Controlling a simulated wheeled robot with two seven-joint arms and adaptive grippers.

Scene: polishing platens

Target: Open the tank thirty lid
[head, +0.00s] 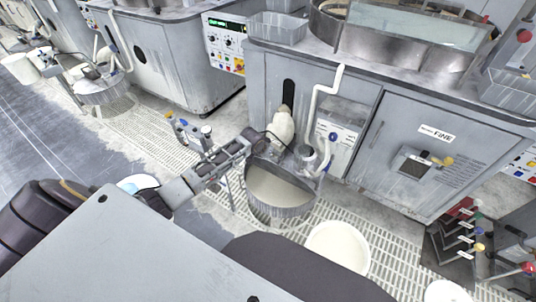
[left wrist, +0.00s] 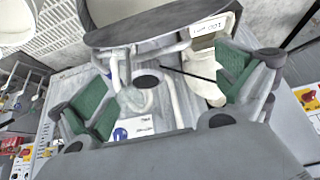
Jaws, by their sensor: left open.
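A round slurry tank (head: 282,190) stands on the floor before the grey machine in the head view. Its front part shows a pale beige surface; a grey cover section with a pump and white pipes is at its back. In the left wrist view the tank (left wrist: 165,20) is at the top, with a small upside-down label whose number I cannot make out. My left gripper (head: 256,143) is at the tank's rear left edge. In the left wrist view its green-padded fingers (left wrist: 160,95) are spread, with the pump and pipes between them in the picture. Contact is unclear. My right gripper is out of view.
A white bucket (head: 338,247) stands in front of the tank. A grey cabinet marked FINE (head: 437,134) and a coloured rack (head: 462,232) are to the right. The white upright pipe (head: 325,90) rises close behind the tank. Open grey floor (head: 55,130) lies at left.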

